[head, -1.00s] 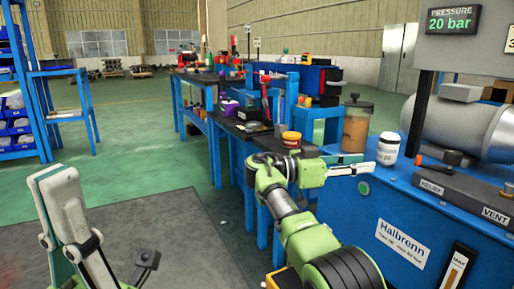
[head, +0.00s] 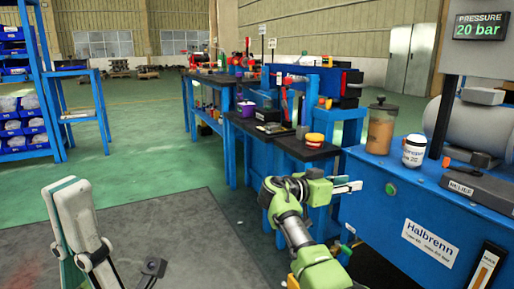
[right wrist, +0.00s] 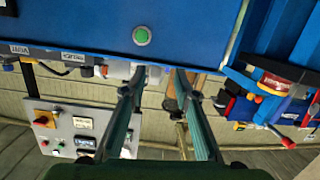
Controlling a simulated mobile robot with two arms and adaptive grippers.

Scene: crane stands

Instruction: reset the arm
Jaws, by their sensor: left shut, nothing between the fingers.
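My right arm, green and grey, reaches up from the bottom of the head view. Its gripper (head: 347,187) points right, in front of the blue bench's side and below the bench top. In the right wrist view the two fingers (right wrist: 161,75) are apart with nothing between them. My left gripper (head: 78,220) stands at the lower left of the head view, over the grey floor mat. Its pale fingers are together and hold nothing.
The blue Halbrenn bench (head: 432,226) is close on the right, carrying a lidded jar (head: 381,126) and a white jar (head: 414,150). A green button (right wrist: 142,36) is on its side. Dark-topped tables (head: 305,150) stand beyond. The grey mat (head: 185,240) between the arms is clear.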

